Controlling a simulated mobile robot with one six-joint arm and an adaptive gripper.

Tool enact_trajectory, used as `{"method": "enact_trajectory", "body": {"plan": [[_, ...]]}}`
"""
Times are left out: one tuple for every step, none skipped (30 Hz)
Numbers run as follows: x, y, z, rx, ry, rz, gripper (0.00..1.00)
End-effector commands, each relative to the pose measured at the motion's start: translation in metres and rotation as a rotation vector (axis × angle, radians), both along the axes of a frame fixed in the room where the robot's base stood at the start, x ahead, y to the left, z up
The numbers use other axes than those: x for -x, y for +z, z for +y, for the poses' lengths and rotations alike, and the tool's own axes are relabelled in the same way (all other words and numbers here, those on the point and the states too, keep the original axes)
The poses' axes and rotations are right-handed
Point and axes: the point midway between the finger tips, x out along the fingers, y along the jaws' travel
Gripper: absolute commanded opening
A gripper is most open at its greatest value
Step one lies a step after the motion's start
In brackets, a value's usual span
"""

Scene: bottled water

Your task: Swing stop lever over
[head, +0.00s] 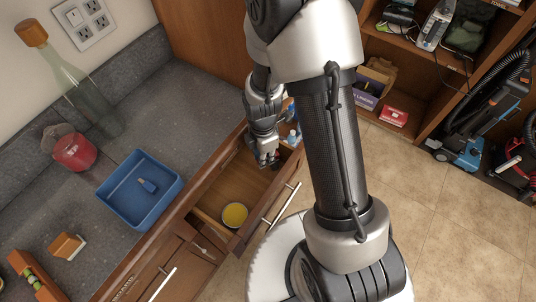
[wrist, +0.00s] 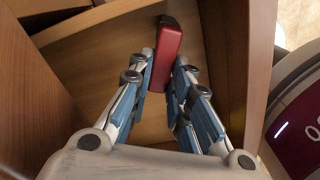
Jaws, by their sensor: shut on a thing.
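My gripper (head: 268,162) reaches down into the far end of an open wooden drawer (head: 213,188). In the wrist view my gripper (wrist: 163,85) is shut on a red block-like piece (wrist: 168,42), with a blue-padded finger on each side of it. The red piece stands out beyond the fingertips, over the wooden drawer floor (wrist: 110,45). I cannot tell whether it is the stop lever, or whether it is fixed or loose. In the head view it is mostly hidden by my fingers.
The grey counter holds a blue tray (head: 112,208), a red container (head: 75,152), and a glass bottle (head: 88,98). Wooden shelves (head: 418,62) and a vacuum cleaner (head: 462,150) stand at the right. Tiled floor (head: 440,220) is clear.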

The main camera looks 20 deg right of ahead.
Motion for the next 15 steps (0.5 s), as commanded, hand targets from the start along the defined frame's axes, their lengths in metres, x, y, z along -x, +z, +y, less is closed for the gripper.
{"method": "enact_trajectory", "body": {"plan": [[0.0, 0.0, 0.0, 0.0, -0.005, 0.0, 0.09], [-0.001, 0.0, 0.0, 0.0, -0.014, 0.0, 0.09], [-0.002, 0.0, 0.0, 0.0, -0.031, 0.0, 0.09], [-0.002, 0.0, 0.0, 0.0, -0.049, -0.001, 0.09], [-0.003, 0.0, 0.0, 0.0, -0.07, -0.001, 0.09], [-0.005, 0.0, 0.0, 0.0, -0.102, -0.001, 0.09], [-0.005, 0.0, 0.0, 0.0, -0.127, -0.001, 0.09], [-0.006, 0.0, -0.001, 0.0, -0.151, -0.001, 0.09], [-0.008, 0.0, -0.001, 0.0, -0.184, -0.001, 0.09], [-0.008, 0.0, -0.001, 0.0, -0.207, -0.001, 0.09], [-0.009, 0.0, -0.001, 0.0, -0.231, -0.001, 0.09], [-0.01, 0.0, -0.001, 0.0, -0.261, -0.001, 0.09], [-0.011, 0.0, -0.001, 0.0, -0.282, -0.001, 0.09], [-0.012, 0.0, -0.001, 0.0, -0.299, -0.001, 0.09], [-0.013, 0.0, -0.001, 0.0, -0.319, -0.001, 0.09]]}}
